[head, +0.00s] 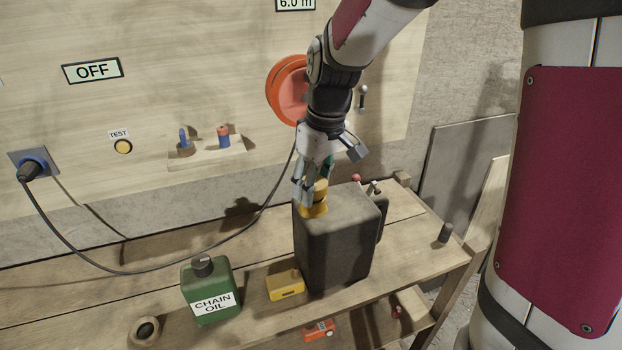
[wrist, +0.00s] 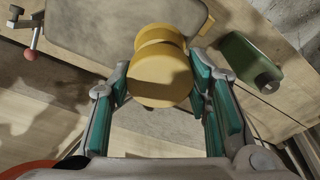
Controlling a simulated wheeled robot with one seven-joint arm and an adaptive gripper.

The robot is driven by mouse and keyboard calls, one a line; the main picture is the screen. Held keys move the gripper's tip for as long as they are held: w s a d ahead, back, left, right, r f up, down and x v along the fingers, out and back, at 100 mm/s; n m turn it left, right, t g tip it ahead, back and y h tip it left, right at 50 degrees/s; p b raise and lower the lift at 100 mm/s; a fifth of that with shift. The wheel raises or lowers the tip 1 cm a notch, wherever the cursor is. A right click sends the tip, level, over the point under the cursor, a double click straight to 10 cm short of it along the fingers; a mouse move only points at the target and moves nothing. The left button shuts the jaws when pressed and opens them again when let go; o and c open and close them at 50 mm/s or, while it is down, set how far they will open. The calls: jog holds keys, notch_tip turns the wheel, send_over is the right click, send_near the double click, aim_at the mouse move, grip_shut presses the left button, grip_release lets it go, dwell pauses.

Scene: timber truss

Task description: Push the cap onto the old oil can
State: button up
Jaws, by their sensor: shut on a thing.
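The old oil can (head: 340,245) is a dark grey, upright box on the wooden bench; its top also shows in the wrist view (wrist: 95,22). A yellow neck (head: 312,211) stands on the left of its top. My gripper (head: 314,190) points down over this neck, its fingers shut on the yellow cap (wrist: 163,80). The cap is right at the neck, and in the wrist view the two yellow rounds overlap, slightly offset. I cannot tell whether the cap touches the neck or sits on it. The fingers partly hide the cap in the head view.
A green chain oil bottle (head: 212,290), a small yellow box (head: 285,286) and a round ring (head: 145,331) are left of the can. A dark peg (head: 445,232) stands to its right. A cable (head: 230,240) hangs behind. An orange disc (head: 288,90) is on the wall.

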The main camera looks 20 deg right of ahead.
jog(key=shift+f, duration=0.25)
jog(key=o, duration=1)
jog(key=shift+r, duration=0.1)
jog(key=shift+r+p, duration=1.15)
jog(key=shift+r, duration=1.8)
jog(key=shift+r, duration=0.1)
jog(key=s+r+m+t+b, duration=0.1)
jog(key=s+m, duration=0.1)
jog(key=s, duration=0.4)
jog(key=s+r+m+t+b, duration=0.1)
jog(key=s+m, duration=0.1)
jog(key=s, duration=0.4)
jog(key=s+r+m+t+h+b, duration=0.1)
jog(key=s+m+t+b, duration=0.1)
jog(key=s, duration=0.4)
jog(key=shift+r, duration=0.15)
